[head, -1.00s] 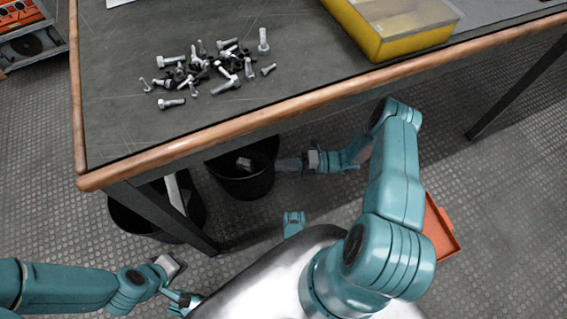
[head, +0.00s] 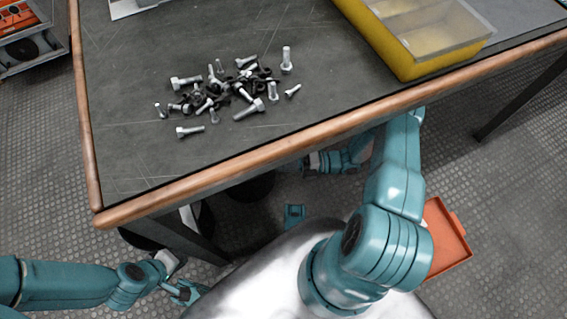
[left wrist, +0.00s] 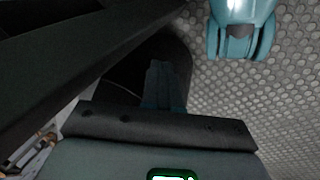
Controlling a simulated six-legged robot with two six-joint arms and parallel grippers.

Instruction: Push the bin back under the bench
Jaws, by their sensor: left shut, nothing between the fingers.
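Two black bins show under the bench (head: 250,140). The right bin (head: 256,188) is mostly hidden by the wooden edge, with only its lower front in sight. The left bin (head: 140,238) is partly hidden behind the bench leg. My right gripper (head: 303,163) reaches under the bench edge just right of the right bin; its fingertips are hidden, so I cannot tell contact. My left gripper (head: 172,263) is shut and empty near the left bin. In the left wrist view its dark fingers (left wrist: 165,85) point toward a dark rounded bin (left wrist: 172,48).
The bench leg (head: 178,238) stands beside the left bin. Loose bolts (head: 235,90) and a yellow bin (head: 420,50) are on the bench top. An orange tray (head: 447,240) lies on the floor at the right. Open floor (head: 510,200) is at the right.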

